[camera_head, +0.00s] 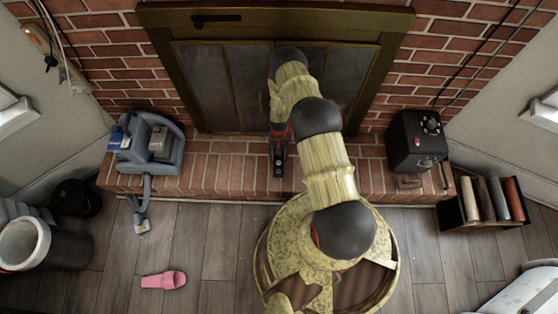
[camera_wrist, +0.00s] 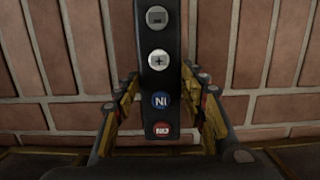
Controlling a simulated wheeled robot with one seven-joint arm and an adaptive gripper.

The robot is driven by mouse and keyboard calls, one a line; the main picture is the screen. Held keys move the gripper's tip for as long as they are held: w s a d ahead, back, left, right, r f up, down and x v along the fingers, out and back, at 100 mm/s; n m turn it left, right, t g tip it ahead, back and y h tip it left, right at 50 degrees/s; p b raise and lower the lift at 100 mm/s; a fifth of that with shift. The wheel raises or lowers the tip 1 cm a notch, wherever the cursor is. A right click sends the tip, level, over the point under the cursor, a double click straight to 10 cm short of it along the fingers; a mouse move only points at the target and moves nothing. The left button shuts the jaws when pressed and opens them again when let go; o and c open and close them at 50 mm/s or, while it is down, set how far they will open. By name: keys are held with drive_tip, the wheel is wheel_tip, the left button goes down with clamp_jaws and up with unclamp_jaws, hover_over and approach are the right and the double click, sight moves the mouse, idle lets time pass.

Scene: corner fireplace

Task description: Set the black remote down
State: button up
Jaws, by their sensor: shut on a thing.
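The black remote (camera_wrist: 160,83) is long and narrow, with round grey, blue and red buttons on its face. In the wrist view it stands between the two fingers of my gripper (camera_wrist: 162,95), which is shut on it. In the head view my gripper (camera_head: 279,145) is at the brick hearth (camera_head: 225,168), in front of the fireplace, with the remote (camera_head: 279,163) showing at its end. Bricks lie right behind the remote in the wrist view. I cannot tell whether the remote touches them.
A grey-blue machine (camera_head: 160,145) stands on the hearth's left end. A black box with dials (camera_head: 416,140) stands on its right end. Bare bricks lie on both sides of my gripper. A pink slipper (camera_head: 164,280) and a crate of books (camera_head: 487,203) are on the floor.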

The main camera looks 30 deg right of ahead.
sight(279, 158)
drive_tip(key=shift+f+b, duration=0.7)
drive_tip(key=shift+f, duration=0.85)
drive_tip(key=shift+f, duration=0.2)
drive_tip(key=o, duration=1.3)
drive_tip(key=shift+c, duration=0.2)
drive_tip(key=shift+r, duration=0.15)
